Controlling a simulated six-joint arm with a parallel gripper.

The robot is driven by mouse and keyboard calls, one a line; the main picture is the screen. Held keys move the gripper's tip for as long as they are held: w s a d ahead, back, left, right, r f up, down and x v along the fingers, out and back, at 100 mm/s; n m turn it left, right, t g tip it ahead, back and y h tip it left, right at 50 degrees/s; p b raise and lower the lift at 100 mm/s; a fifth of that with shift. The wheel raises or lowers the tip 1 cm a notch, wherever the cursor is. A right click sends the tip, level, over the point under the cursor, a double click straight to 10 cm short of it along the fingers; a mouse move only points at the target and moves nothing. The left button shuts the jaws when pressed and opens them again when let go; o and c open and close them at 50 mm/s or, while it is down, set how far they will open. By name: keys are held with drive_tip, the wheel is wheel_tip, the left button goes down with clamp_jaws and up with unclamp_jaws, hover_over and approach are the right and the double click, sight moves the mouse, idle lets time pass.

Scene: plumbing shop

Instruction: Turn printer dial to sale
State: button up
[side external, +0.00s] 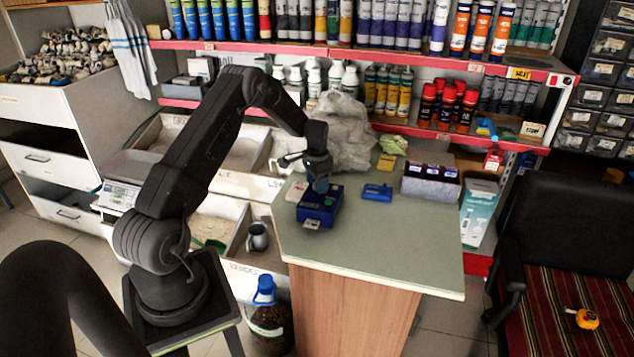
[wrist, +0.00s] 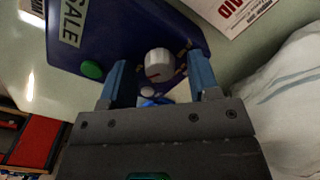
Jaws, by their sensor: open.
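The blue printer (side external: 319,207) sits on the counter in the side view, with a pale slip at its front. In the wrist view the printer (wrist: 120,35) shows a SALE label (wrist: 73,20), a green button (wrist: 92,69) and a light grey dial (wrist: 159,63) with a dark and reddish mark on it. My gripper (side external: 320,186) is just over the printer. In the wrist view my gripper (wrist: 160,82) is open, its two blue fingers apart on either side of the dial. I cannot tell whether either finger touches the dial.
The counter (side external: 385,240) is clear toward its front. A blue object (side external: 377,192) lies right of the printer, and a grey box with dark-topped items (side external: 431,184) stands further right. A crumpled plastic bag (side external: 345,130) is behind; it seems to show in the wrist view (wrist: 290,100) too.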

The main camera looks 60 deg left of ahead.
wheel_tip(320, 180, up, 14)
idle(0.5)
drive_tip(key=shift+f, duration=0.1)
drive_tip(key=s+d+r+t+y, duration=0.1)
drive_tip(key=s+d+r, duration=0.2)
drive_tip(key=d+r, duration=0.6)
drive_tip(key=s+d+r+t, duration=0.2)
drive_tip(key=s+d+r, duration=0.2)
drive_tip(key=d+r, duration=0.55)
drive_tip(key=s+d+f+t+h, duration=0.1)
drive_tip(key=s+d+f+t, duration=0.1)
drive_tip(key=s+d, duration=1.4)
drive_tip(key=shift+s+f+t, duration=0.3)
drive_tip(key=shift+s, duration=0.4)
